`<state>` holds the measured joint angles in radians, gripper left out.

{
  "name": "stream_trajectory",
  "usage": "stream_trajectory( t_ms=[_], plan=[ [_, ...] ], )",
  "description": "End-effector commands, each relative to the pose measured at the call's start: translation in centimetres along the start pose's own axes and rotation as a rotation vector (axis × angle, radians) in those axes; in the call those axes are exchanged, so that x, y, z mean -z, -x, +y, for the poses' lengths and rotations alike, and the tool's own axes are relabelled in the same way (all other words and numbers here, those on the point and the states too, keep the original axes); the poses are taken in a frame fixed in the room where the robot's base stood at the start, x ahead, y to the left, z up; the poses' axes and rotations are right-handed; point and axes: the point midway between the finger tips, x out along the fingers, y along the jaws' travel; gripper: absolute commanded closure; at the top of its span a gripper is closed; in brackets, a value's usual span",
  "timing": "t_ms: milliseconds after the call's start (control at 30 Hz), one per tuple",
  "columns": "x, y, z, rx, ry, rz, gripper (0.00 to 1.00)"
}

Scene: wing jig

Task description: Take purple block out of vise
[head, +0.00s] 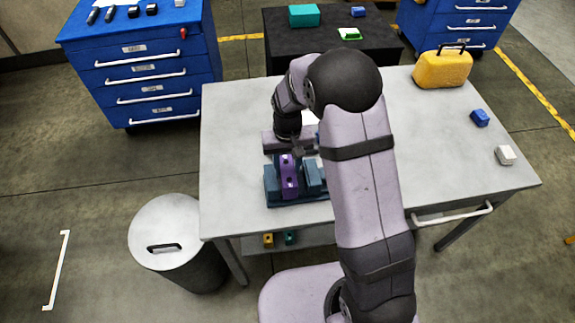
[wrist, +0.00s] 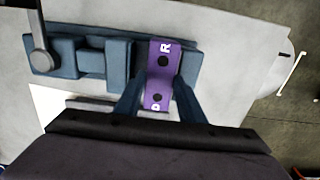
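The purple block (head: 289,178) sits upright in the blue vise (head: 300,199), between its jaws. In the wrist view the purple block (wrist: 161,68) shows two dark holes and the letters R and D. The vise (wrist: 83,60) runs left of it there, with a grey handle at its far left. My gripper (head: 298,151) is low over the far end of the block. In the wrist view the two fingers of my gripper (wrist: 159,92) lie on either side of the block, very close to its sides. I cannot tell whether they touch it.
A yellow case (head: 442,70), a blue block (head: 479,117) and a white block (head: 505,155) are on the right of the table (head: 240,120). My arm covers the table's middle. A grey bin (head: 165,235) stands left of the table. The table's left part is clear.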

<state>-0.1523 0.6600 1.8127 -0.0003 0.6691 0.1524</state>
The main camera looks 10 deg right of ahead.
Motion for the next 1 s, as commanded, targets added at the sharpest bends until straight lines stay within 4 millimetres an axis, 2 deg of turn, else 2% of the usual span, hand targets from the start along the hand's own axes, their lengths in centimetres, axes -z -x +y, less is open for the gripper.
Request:
stream_trajectory(
  t_ms=[1000],
  plan=[
    [0.1, 0.8, 1.0, 0.000, 0.000, 0.002, 0.96]
  ],
)
